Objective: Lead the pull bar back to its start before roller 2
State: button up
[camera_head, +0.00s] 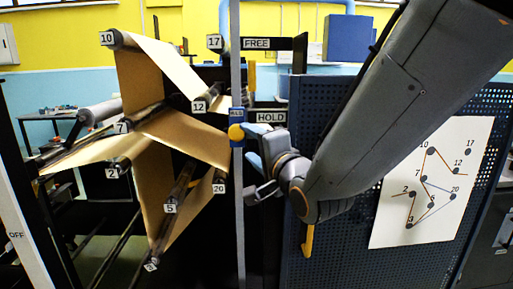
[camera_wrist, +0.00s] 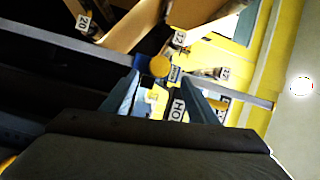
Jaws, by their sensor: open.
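My gripper (camera_head: 252,177) is open and empty, just right of the grey upright post (camera_head: 240,220). A yellow knob (camera_head: 236,132) on a blue slider block sits on that post, near the HOLD sign (camera_head: 271,116). In the wrist view the knob (camera_wrist: 160,66) lies ahead of my open fingers (camera_wrist: 160,82), roughly between their tips; contact cannot be told. Brown kraft paper (camera_head: 152,75) runs over numbered rollers, including roller 10 (camera_head: 113,38) and roller 7 (camera_head: 140,119). Paper also extends left past roller 2 (camera_head: 115,167). I cannot clearly pick out the pull bar.
A FREE sign (camera_head: 256,43) is above the HOLD sign. A blue perforated panel (camera_head: 350,235) stands right of the post, with a yellow hook-like piece (camera_head: 308,240) on it. A white threading diagram (camera_head: 435,185) hangs there. My arm covers part of the panel.

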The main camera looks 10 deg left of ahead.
aim_at(236, 131)
jog(key=shift+b+x, duration=0.3)
jog(key=shift+x, duration=4.8)
jog(key=shift+w+a+r, duration=0.1)
jog(key=shift+r, duration=0.05)
grip_shut()
jog(key=shift+a+r, duration=0.2)
jog(key=shift+a, duration=0.1)
jog(key=s+a, duration=0.4)
jog(key=a, duration=1.1)
jog(key=shift+a+r, duration=0.25)
jog(key=shift+r, duration=0.2)
jog(key=s+a+r+p, duration=0.1)
jog(key=a+r+p, duration=0.5)
jog(key=r, duration=0.4)
jog(key=shift+s+a+r, duration=0.35)
jog(key=shift+s+a, duration=0.05)
jog(key=shift+a, duration=0.05)
